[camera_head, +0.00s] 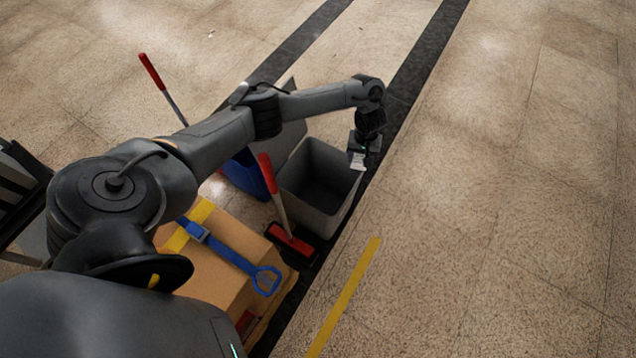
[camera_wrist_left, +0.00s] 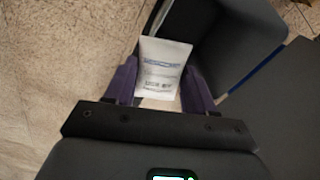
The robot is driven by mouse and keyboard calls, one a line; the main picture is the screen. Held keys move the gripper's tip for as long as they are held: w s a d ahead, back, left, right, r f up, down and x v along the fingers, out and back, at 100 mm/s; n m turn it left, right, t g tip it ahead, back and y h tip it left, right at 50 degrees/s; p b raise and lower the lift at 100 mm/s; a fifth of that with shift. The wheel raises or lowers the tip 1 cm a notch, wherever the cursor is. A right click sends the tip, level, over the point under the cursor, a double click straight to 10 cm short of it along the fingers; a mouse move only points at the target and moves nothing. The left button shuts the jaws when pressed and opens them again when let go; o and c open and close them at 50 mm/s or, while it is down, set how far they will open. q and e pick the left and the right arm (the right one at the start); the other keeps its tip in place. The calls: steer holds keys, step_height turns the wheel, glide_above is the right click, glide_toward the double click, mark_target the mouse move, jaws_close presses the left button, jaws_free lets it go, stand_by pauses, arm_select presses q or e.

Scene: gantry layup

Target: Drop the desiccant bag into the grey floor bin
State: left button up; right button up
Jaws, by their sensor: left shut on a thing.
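The desiccant bag (camera_wrist_left: 164,68) is a small white packet with blue print and a barcode. My left gripper (camera_wrist_left: 158,85) is shut on it, with a finger at each side. In the head view, my left gripper (camera_head: 360,152) and the bag (camera_head: 356,161) show small at the bin's right rim. The grey floor bin (camera_head: 318,178) stands open on the floor, and the part of its inside that shows looks empty. In the left wrist view the bin's dark inside (camera_wrist_left: 205,25) lies behind and right of the bag. My right gripper is not in view.
A cardboard box (camera_head: 232,240) with a blue strap stands in front of the bin. A red-handled brush (camera_head: 273,195) leans between them. A blue bin (camera_head: 243,172) and another red-handled tool (camera_head: 160,85) are to the left. The floor on the right is clear.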

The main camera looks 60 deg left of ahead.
arm_select(q)
steer(key=s+a+f+n+b, duration=0.1)
steer(key=s+a+f+b, duration=0.3)
steer(key=f, duration=0.4)
steer(key=s+a+f+n+b, duration=0.1)
steer(key=s+a+f+b, duration=0.4)
steer(key=s+f+b, duration=0.1)
step_height(320, 180, down, 2)
steer(key=shift+s+a+f+b, duration=0.15)
steer(key=shift+s+a+b, duration=0.2)
steer(key=shift+b, duration=0.45)
steer(key=o, duration=1.1)
step_height(320, 180, up, 11)
steer(key=p, duration=0.7)
steer(key=shift+p, duration=0.3)
